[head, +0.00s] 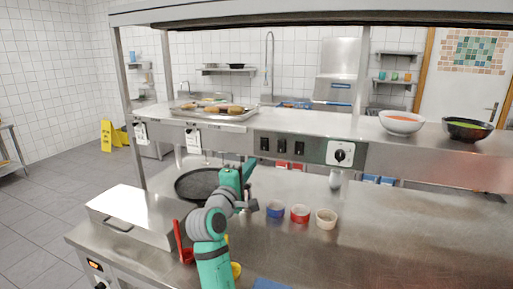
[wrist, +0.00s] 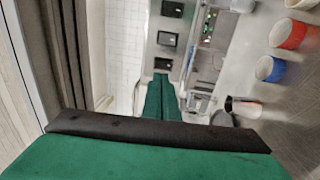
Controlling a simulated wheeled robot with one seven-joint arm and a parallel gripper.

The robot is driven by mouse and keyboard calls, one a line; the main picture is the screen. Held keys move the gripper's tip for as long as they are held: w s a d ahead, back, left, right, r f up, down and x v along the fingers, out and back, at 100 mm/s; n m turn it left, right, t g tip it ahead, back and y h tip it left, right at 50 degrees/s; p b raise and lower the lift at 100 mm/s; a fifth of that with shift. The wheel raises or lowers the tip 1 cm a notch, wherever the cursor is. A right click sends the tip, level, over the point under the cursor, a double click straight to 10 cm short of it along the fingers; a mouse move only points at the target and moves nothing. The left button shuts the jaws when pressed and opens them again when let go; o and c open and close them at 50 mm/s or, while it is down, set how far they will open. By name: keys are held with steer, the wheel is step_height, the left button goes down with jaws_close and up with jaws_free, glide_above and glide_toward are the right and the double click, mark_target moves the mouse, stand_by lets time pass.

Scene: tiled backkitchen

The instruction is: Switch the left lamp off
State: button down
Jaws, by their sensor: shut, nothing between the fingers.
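Three black rocker switches sit in a row on the steel shelf's front panel: the left switch (head: 264,145), the middle switch (head: 282,145) and the right switch (head: 299,147). In the wrist view the left switch (wrist: 162,64) is the lowest of the row. My gripper (head: 250,164) is shut and empty, just below and left of the left switch in the head view. In the wrist view its green fingertips (wrist: 161,79) point at the left switch; I cannot tell whether they touch it. Neither view clearly shows the lamp itself or whether it is lit.
A baking tray (head: 213,116) and two bowls (head: 402,123) stand on the shelf above. A black pan (head: 190,186) and small cups (head: 300,214) are on the counter. The counter's right side (head: 410,235) is clear.

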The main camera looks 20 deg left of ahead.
glide_toward(265, 142)
steer(key=w, duration=0.5)
steer(key=shift+a+r, duration=0.1)
steer(key=shift+r, duration=0.25)
steer(key=shift+w+a, duration=0.2)
steer(key=shift+w, duration=0.25)
steer(key=shift+w+d+r, duration=0.1)
steer(key=shift+w+d, duration=0.2)
steer(key=shift+d, duration=0.25)
steer(key=shift+a, duration=0.1)
